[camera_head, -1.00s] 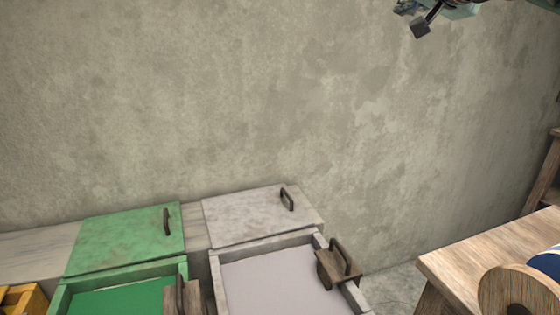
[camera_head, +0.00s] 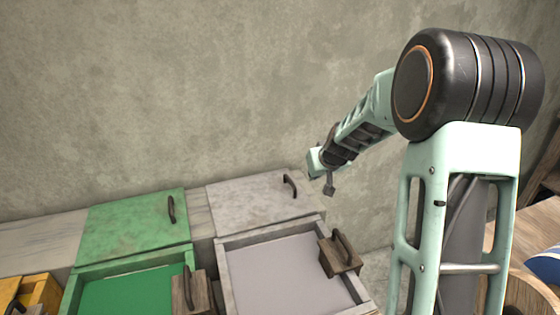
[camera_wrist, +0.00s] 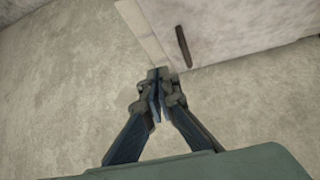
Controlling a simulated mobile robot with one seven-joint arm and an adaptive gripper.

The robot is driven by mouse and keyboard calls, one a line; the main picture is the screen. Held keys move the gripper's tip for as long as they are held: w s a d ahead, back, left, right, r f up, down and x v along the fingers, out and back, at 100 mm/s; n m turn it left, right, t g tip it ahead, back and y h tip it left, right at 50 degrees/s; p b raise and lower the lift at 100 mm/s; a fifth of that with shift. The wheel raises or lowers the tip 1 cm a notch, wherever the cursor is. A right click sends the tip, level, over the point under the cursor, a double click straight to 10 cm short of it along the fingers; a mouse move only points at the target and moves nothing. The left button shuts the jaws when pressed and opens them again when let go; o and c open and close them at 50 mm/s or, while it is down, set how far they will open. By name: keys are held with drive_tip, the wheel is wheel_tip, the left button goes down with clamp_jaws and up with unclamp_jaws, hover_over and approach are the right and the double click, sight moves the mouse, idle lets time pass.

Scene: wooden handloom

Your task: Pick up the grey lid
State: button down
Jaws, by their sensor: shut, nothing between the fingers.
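The grey lid (camera_head: 245,206) is a flat square panel lying behind the open grey bin. It has a dark curved handle (camera_head: 290,184) near its right edge. In the wrist view the lid (camera_wrist: 235,28) fills the upper right, with the handle (camera_wrist: 184,46) just above my fingertips in the picture. My gripper (camera_head: 329,186) is to the right of the handle in the head view, partly turned away. In the wrist view my gripper (camera_wrist: 160,76) has its fingers together and holds nothing. It appears apart from the handle.
A green lid (camera_head: 135,225) with its own handle lies to the left. In front are an open green bin (camera_head: 70,293) and an open grey bin (camera_head: 222,270), each with a wooden block with a handle at its right. A bare wall (camera_head: 180,90) stands behind.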

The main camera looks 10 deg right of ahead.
sight(289, 179)
drive_tip(key=shift+n+g+y, duration=0.4)
drive_tip(key=shift+g, duration=0.1)
drive_tip(key=a+f, duration=0.1)
drive_tip(key=s+a+f, duration=0.1)
drive_tip(key=f, duration=0.1)
drive_tip(key=s+a+f, duration=0.1)
drive_tip(key=shift+f+p, duration=0.3)
drive_tip(key=shift+f, duration=0.1)
drive_tip(key=shift+a+f, duration=0.1)
drive_tip(key=shift+a, duration=0.05)
drive_tip(key=w, duration=0.3)
drive_tip(key=w+a+p, duration=0.1)
drive_tip(key=w, duration=0.3)
drive_tip(key=w+a, duration=0.1)
drive_tip(key=w, duration=0.3)
drive_tip(key=shift+a, duration=0.15)
drive_tip(key=shift+w+a+f, duration=0.1)
drive_tip(key=shift+w+f, duration=0.05)
drive_tip(key=shift+w, duration=0.15)
drive_tip(key=shift+s+f+b, duration=0.1)
drive_tip(key=shift+f+b, duration=0.2)
drive_tip(key=shift+f, duration=0.35)
drive_tip(key=shift+s+f, duration=0.1)
drive_tip(key=shift+s, duration=0.05)
